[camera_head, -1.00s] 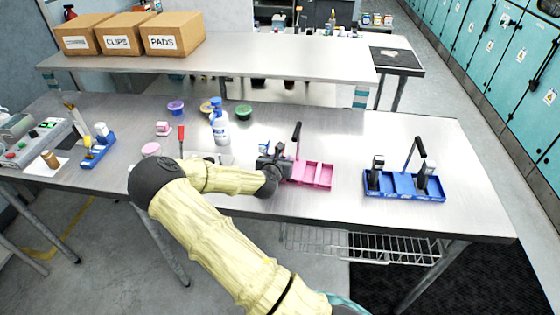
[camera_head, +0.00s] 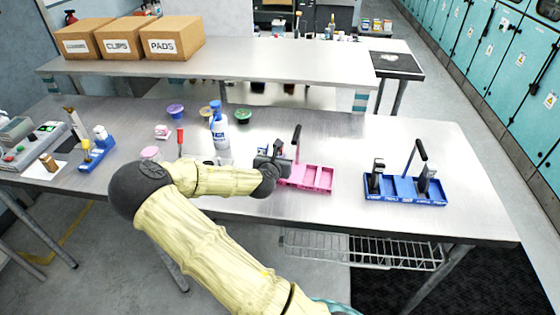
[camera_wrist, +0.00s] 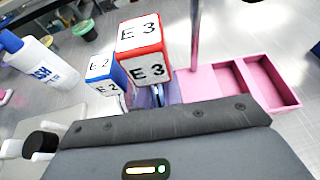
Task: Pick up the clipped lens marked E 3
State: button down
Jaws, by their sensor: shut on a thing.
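The lens marked E 3 (camera_wrist: 143,48) has red edges and white labelled faces. It stands close in front of my gripper (camera_wrist: 155,96) in the wrist view, and my gripper is shut on it. The fingertips and the clip under the block are mostly hidden. A blue-edged block marked E 2 (camera_wrist: 106,70) sits just left of it and behind. In the head view my gripper (camera_head: 277,162) is at the left end of the pink tray (camera_head: 314,179), low over the table; the held lens cannot be made out there.
The pink tray's empty compartments (camera_wrist: 270,82) and an upright post lie right of the lens. A white and blue bottle (camera_head: 219,130) stands to the left. A blue tray (camera_head: 404,189) with dark clips stands at the right. The table between the trays is clear.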

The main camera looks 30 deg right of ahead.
jog(key=s+a, duration=0.6)
jog(key=s, duration=0.1)
jog(key=s+a, duration=0.3)
jog(key=s, duration=0.1)
jog(key=shift+s+a+r, duration=0.15)
jog(key=shift+a+r, duration=0.1)
jog(key=shift+r, duration=0.05)
jog(key=shift+s+a+f+p, duration=0.2)
jog(key=shift+s+a+p, duration=0.35)
jog(key=shift+p, duration=0.25)
jog(key=shift+d, duration=0.1)
jog(key=shift+f, duration=0.1)
